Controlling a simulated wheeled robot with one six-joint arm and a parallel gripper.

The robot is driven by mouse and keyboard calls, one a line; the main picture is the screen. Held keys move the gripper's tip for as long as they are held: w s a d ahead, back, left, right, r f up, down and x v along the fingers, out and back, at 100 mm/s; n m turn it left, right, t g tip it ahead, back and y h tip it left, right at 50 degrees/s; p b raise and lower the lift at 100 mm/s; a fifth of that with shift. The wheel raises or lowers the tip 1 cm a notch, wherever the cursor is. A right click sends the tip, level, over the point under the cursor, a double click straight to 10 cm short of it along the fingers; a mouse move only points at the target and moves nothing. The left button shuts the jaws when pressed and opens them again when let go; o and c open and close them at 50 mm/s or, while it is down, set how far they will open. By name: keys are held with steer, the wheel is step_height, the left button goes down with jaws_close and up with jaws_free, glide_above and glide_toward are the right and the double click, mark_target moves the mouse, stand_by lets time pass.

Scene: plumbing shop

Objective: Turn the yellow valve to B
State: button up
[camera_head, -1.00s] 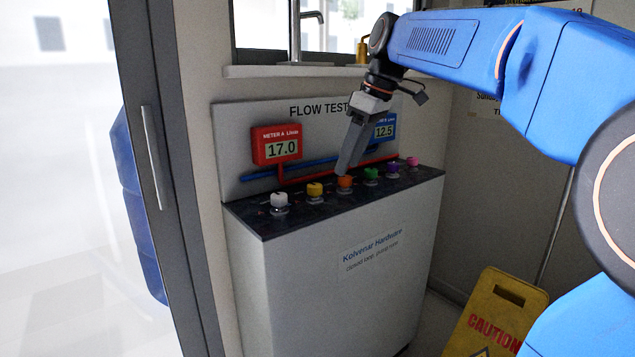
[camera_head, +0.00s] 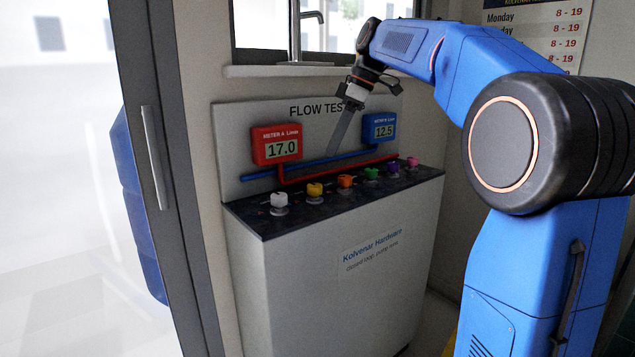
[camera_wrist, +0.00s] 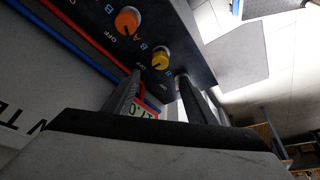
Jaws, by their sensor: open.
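The yellow valve (camera_head: 314,190) is a knob on the dark top of the flow test bench (camera_head: 340,260), between the white and orange knobs. In the wrist view the yellow valve (camera_wrist: 161,60) sits beyond my fingertips, with B and OFF lettering beside it. Its exact pointer direction is too small to tell. My gripper (camera_head: 332,152) is above and behind the knob row, in front of the back panel, apart from the yellow valve. In the wrist view my gripper (camera_wrist: 158,76) has its two fingers spread with nothing between them.
A white knob (camera_head: 279,200), an orange knob (camera_head: 345,182), a green knob (camera_head: 372,173) and others share the row. The red meter A (camera_head: 276,145) reads 17.0; the blue meter B (camera_head: 379,128) reads 12.5. Red and blue pipes run behind the knobs. A door frame (camera_head: 165,180) stands left.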

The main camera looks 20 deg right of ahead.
mark_target(316, 185)
steer(key=x, duration=1.2)
steer(key=shift+r, duration=0.1)
steer(key=c, duration=1)
